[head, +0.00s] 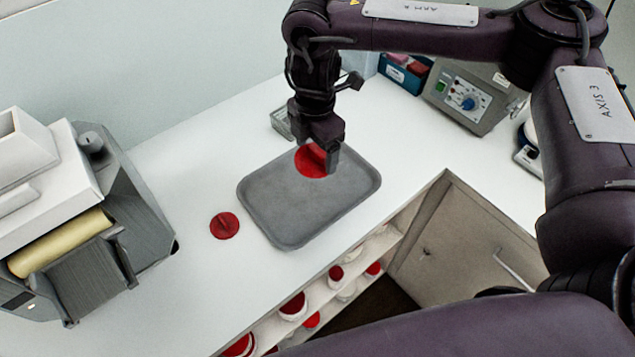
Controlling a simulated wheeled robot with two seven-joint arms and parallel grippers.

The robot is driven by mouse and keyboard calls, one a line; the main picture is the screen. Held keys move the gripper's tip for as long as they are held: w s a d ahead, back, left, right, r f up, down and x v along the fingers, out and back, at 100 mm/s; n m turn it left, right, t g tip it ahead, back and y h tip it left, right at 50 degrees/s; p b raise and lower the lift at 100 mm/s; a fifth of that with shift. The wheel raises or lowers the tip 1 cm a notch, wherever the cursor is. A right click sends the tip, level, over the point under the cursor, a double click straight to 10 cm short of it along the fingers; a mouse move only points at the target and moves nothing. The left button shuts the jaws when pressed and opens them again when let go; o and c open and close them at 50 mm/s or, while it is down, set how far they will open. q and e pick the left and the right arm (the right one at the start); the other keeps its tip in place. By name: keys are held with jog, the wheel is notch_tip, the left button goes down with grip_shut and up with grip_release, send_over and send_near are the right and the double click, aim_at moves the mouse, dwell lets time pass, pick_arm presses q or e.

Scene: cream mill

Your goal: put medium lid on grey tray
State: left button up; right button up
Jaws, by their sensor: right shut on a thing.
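The grey tray (283,208) lies flat on the white counter in the head view. My right gripper (319,154) points down over the far part of the tray, shut on a red round lid (309,166). The gripper hides part of this lid. I cannot tell whether the lid touches the tray or hangs just above it. Another red round lid (224,226) lies on the counter left of the tray. From this view alone I cannot tell which lid is the medium one. My left gripper is not in view.
A grey mill with a cream roller (62,243) stands at the left. A small metal container (281,123) is behind the tray. A control box (467,99) and a blue bin (402,75) stand at the back right. Red-lidded jars (293,306) fill shelves below the counter edge.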

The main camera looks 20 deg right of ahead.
jog(key=f, duration=0.8)
jog(key=shift+d+f+b, duration=0.25)
jog(key=shift+d+b, duration=0.05)
jog(key=shift+d, duration=0.1)
jog(key=shift+w+a+f, duration=0.1)
jog(key=shift+a+f, duration=0.05)
jog(key=shift+f, duration=0.4)
notch_tip(320, 180, down, 4)
jog(key=shift+r+b, duration=0.1)
jog(key=shift+b, duration=0.4)
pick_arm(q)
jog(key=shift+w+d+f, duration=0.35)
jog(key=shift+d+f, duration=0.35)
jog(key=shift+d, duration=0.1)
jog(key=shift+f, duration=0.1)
pick_arm(e)
jog(key=o, duration=0.9)
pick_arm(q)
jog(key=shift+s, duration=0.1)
